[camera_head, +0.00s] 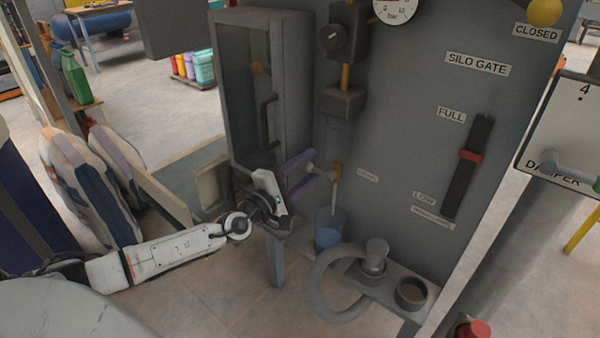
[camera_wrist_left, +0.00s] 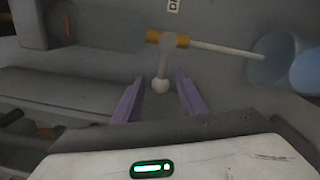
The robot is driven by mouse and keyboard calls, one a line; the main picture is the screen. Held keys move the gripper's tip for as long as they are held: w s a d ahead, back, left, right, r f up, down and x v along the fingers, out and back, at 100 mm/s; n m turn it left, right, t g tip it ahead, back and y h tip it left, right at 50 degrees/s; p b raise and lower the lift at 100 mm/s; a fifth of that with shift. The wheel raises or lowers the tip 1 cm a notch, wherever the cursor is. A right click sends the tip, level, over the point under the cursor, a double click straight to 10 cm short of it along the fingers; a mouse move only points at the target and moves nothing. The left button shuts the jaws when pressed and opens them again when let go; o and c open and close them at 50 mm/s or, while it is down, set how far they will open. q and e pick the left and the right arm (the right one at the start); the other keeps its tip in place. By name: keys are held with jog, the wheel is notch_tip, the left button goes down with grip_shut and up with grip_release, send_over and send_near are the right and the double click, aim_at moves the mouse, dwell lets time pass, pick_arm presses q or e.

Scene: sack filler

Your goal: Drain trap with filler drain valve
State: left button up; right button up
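The drain valve (camera_head: 337,172) is a small brass body on the grey panel, with a lever ending in a pale ball knob. In the left wrist view the brass body (camera_wrist_left: 167,38) shows with the knob (camera_wrist_left: 160,86) between my finger pads. My left gripper (camera_head: 314,165) is open; its two purple fingers stand either side of the lever, with a gap on both sides (camera_wrist_left: 159,78). The trap (camera_head: 335,138) seems to be the dim clear bowl under a dark block. A thin white drain tube leads from the valve to a blue cup (camera_head: 328,232). My right gripper is out of view.
A grey cabinet (camera_head: 290,80) with a dark window stands left of the valve. Below right are a curved hose (camera_head: 325,280) and a ledge with round fittings (camera_head: 411,293). A slider gauge (camera_head: 467,165) is on the panel. Sacks (camera_head: 85,185) stand at left.

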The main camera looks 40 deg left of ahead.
pick_arm(q)
jog(key=s, duration=1)
jog(key=shift+a+f, duration=0.2)
jog(key=shift+a, duration=0.1)
jog(key=s+d+f+n+g+y, duration=0.1)
jog(key=s+d+f+n+g, duration=0.1)
jog(key=s+f+n, duration=0.5)
jog(key=d+f+n+g, duration=0.25)
jog(key=f+n, duration=0.35)
jog(key=n, duration=0.5)
jog(key=s+d+f+n+g+y, duration=0.1)
jog(key=s+d+f+n+g, duration=0.1)
jog(key=s+f+n, duration=0.5)
jog(key=s+d+f+n+g+h, duration=0.1)
jog(key=s+d+f+n, duration=0.2)
jog(key=d+n, duration=0.4)
jog(key=s+d+f+n+g+h, duration=0.2)
jog(key=s+d+n, duration=0.3)
jog(key=n, duration=1.2)
jog(key=d+f, duration=0.1)
jog(key=d, duration=0.2)
jog(key=shift+d, duration=0.3)
